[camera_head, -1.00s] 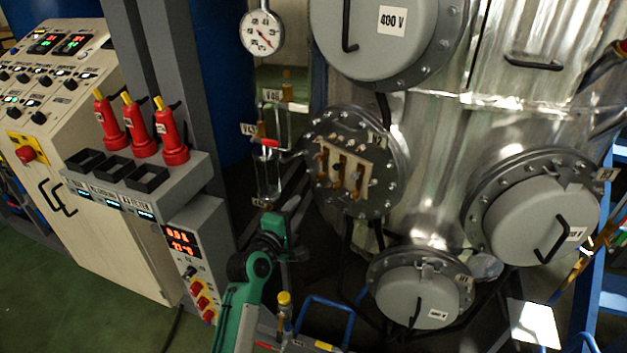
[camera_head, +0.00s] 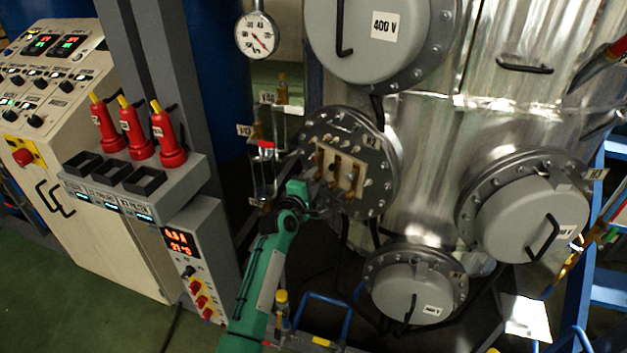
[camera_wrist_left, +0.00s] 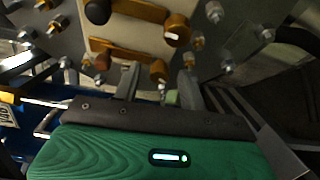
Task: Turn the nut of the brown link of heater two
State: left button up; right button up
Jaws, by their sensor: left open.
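Heater two is a round bolted flange (camera_head: 384,150) with an H2 label on the vessel, in the middle of the head view. Its cream panel (camera_head: 352,186) carries brown links with nuts. In the left wrist view, brown-gold links (camera_wrist_left: 130,50) and several metal nuts (camera_wrist_left: 158,70) show at the top, close up. My left gripper (camera_head: 316,207) is at the flange's lower left edge, just below the panel. In the wrist view its two fingers (camera_wrist_left: 158,84) are apart, pointing at the lower nuts, with nothing clearly held. Contact cannot be told. The right gripper is not in view.
A glass valve assembly (camera_head: 263,165) stands just left of the flange, under a dial gauge (camera_head: 257,36). Other grey heater covers (camera_head: 418,292) are below and right. A control box with red handles (camera_head: 172,145) stands at left. Blue frame bars (camera_head: 325,300) lie below.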

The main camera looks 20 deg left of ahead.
pick_arm(q)
jog(key=shift+w, duration=0.25)
grip_shut()
